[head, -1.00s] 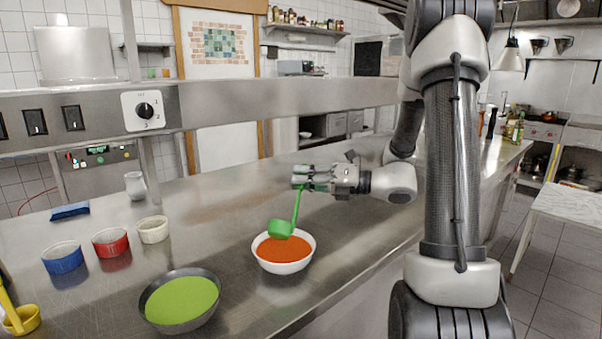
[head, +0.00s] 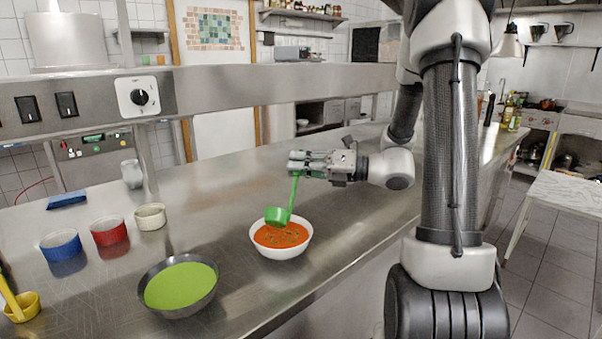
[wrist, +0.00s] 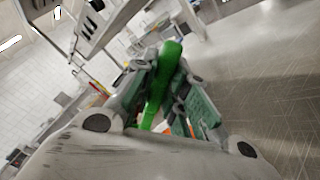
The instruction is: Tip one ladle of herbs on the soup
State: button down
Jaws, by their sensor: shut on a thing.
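My gripper (head: 312,164) is shut on the handle of a green ladle (head: 278,216). The ladle's handle also shows between the fingers in the wrist view (wrist: 168,75). The ladle's cup is tilted just above the white bowl (head: 284,253) of orange-red soup (head: 283,237). Dark green herb specks lie scattered on the soup. The inside of the cup is hidden, so I cannot tell whether herbs are left in it.
A dark bowl of green soup (head: 180,286) stands front left of the white bowl. Blue (head: 62,246), red (head: 109,231) and cream (head: 150,216) small pots stand at the left. A yellow ladle (head: 17,303) rests in a yellow pot at the left edge. The counter behind the white bowl is clear.

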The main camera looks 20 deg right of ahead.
jog(key=r+n, duration=0.1)
jog(key=s+a+r+n, duration=0.1)
jog(key=r, duration=0.1)
jog(key=s+r+n, duration=0.1)
jog(key=shift+s+a+r+n, duration=0.25)
jog(key=shift+a+r+n, duration=0.15)
jog(key=s+a+r+n, duration=0.5)
jog(key=s+n, duration=0.1)
jog(key=s, duration=0.1)
jog(key=shift+s+r+n, duration=0.3)
jog(key=shift+r+n, duration=0.05)
jog(key=shift+n, duration=0.05)
